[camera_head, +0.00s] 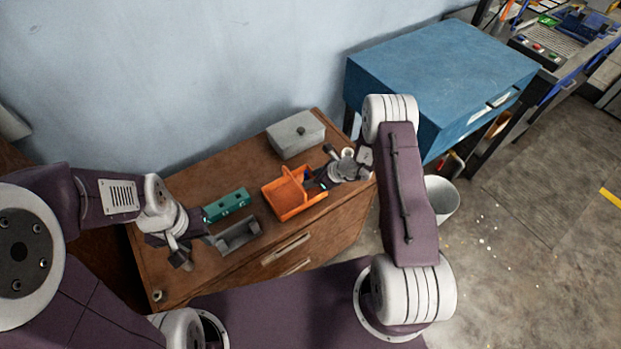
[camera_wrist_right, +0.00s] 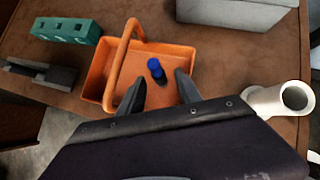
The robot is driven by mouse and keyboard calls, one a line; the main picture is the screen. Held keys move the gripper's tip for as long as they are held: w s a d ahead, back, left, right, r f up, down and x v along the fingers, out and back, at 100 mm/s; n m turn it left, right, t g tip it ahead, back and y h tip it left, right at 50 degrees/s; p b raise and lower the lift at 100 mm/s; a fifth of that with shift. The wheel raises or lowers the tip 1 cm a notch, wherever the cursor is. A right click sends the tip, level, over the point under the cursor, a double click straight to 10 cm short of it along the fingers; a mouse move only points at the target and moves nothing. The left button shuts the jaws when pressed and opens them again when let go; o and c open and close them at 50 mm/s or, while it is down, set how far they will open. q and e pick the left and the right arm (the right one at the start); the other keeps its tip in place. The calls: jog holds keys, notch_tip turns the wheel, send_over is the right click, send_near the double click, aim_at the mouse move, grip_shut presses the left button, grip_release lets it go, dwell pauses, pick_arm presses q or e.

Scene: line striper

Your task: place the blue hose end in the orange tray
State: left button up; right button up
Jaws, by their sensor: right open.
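The orange tray (camera_head: 286,211) with its arched handle sits on the brown cabinet top; it also shows in the right wrist view (camera_wrist_right: 91,88). The blue hose end (camera_wrist_right: 155,68) is a small blue cylinder with a dark lower part. It appears inside the tray, to the right of the handle. My right gripper (camera_wrist_right: 160,75) is open, its two fingers apart over the tray on either side of the blue piece, with no visible grip on it. My left gripper (camera_head: 187,256) hangs over the left part of the cabinet; its jaw state is unclear.
A teal block (camera_head: 227,205) and a grey bracket-like holder (camera_head: 238,236) lie left of the tray. A grey lidded box (camera_head: 296,135) stands behind it. A white cylindrical part (camera_wrist_right: 292,97) is to the right. A blue cabinet (camera_head: 440,75) stands further right.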

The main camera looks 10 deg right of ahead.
jog(key=v, duration=1.1)
jog(key=s+a+r+n+g, duration=0.5)
jog(key=s+n, duration=0.3)
jog(key=n, duration=0.3)
jog(key=s+d+r+n+h, duration=0.2)
jog(key=s+r+n+h, duration=0.3)
jog(key=s+n, duration=0.4)
jog(key=n, duration=0.7)
jog(key=shift+s+d+r, duration=0.35)
jog(key=shift+s, duration=0.05)
jog(key=shift+a, duration=0.1)
